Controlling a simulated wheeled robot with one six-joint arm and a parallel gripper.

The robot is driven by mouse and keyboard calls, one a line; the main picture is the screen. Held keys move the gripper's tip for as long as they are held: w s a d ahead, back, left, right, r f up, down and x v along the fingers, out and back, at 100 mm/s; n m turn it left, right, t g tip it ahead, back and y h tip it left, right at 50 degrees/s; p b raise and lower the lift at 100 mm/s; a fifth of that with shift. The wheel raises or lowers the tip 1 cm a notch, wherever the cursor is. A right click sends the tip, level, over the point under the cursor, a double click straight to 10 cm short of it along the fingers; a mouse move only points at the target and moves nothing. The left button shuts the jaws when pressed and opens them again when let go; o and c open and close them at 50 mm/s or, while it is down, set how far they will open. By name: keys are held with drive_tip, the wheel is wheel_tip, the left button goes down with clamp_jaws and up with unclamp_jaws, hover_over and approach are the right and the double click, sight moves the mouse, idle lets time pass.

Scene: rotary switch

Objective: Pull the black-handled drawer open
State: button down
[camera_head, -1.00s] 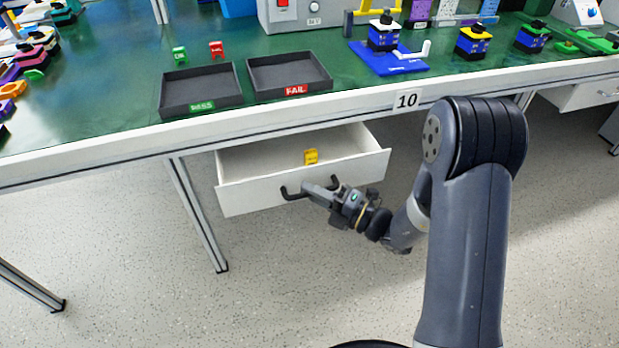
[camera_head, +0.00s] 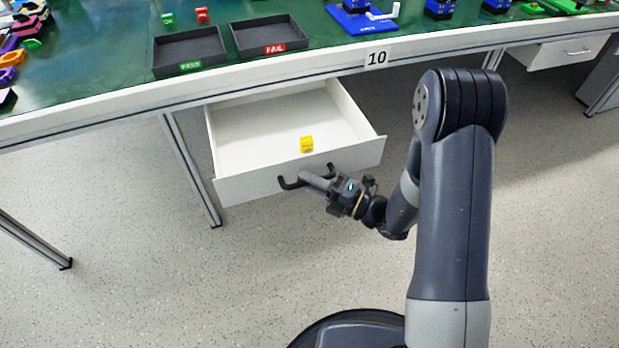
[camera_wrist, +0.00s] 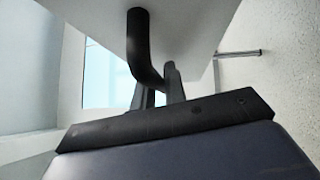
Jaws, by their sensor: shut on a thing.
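The white drawer (camera_head: 240,190) under the green-topped bench stands well out from the bench, its inside showing from above. Its black handle (camera_head: 288,184) is on the front panel. My gripper (camera_head: 313,181) is shut on the handle, reaching it from the right. In the wrist view the black handle (camera_wrist: 141,50) runs down from the pale drawer front (camera_wrist: 95,22) to my gripper's fingers (camera_wrist: 160,92). The fingers partly hide the handle's grip. A small yellow piece (camera_head: 306,144) lies inside the drawer near the front.
Black PASS (camera_head: 190,71) and FAIL (camera_head: 272,54) trays stand on the bench above the drawer. A metal bench leg (camera_head: 190,170) is left of the drawer. The floor in front is clear.

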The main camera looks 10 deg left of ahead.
drive_tip(key=c, duration=1.7)
unclamp_jaws()
drive_tip(key=shift+d, duration=0.1)
drive_tip(key=p+v, duration=0.1)
drive_tip(key=v, duration=0.9)
drive_tip(key=shift+d+f, duration=0.1)
drive_tip(key=shift+d, duration=0.2)
drive_tip(key=shift+a, duration=0.1)
drive_tip(key=shift+b+x, duration=0.5)
drive_tip(key=shift+x, duration=4.8)
